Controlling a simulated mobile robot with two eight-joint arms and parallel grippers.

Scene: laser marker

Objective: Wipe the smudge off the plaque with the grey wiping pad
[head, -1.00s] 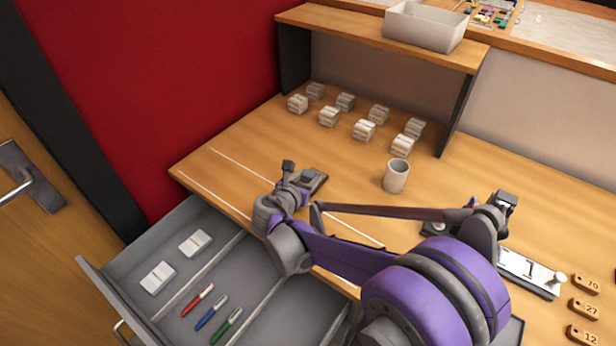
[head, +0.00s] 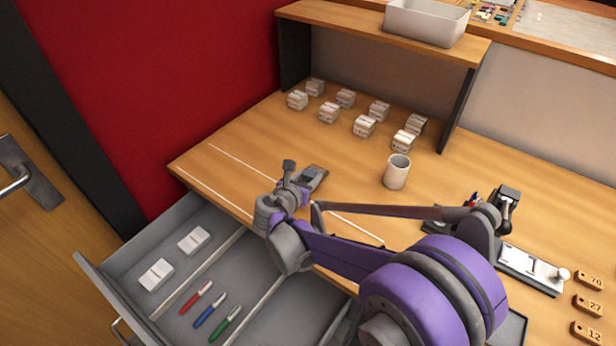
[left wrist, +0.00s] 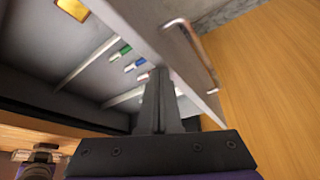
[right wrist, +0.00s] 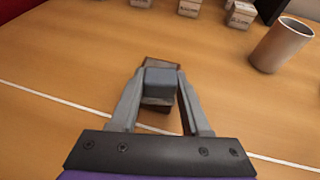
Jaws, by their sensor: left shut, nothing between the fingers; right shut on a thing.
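My right gripper (right wrist: 158,103) is shut on the grey wiping pad (right wrist: 160,84), a small block between its fingertips. In the head view my right gripper (head: 290,182) is over the table near its front-left part. A small dark brown and grey piece, which looks like the plaque (head: 314,178), lies flat at the fingertips; in the right wrist view the pad covers much of it. I cannot make out the smudge or whether the pad touches the plaque. My left gripper (left wrist: 160,90) is shut and empty, near the open drawer; the head view does not show it.
The open grey drawer (head: 180,222) holds markers and white blocks. A cup (head: 397,171) and several small pale blocks (head: 364,126) stand behind the plaque. A device with a white plate (head: 530,266) and numbered tags (head: 588,304) are at the right. Bare wood surrounds the plaque.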

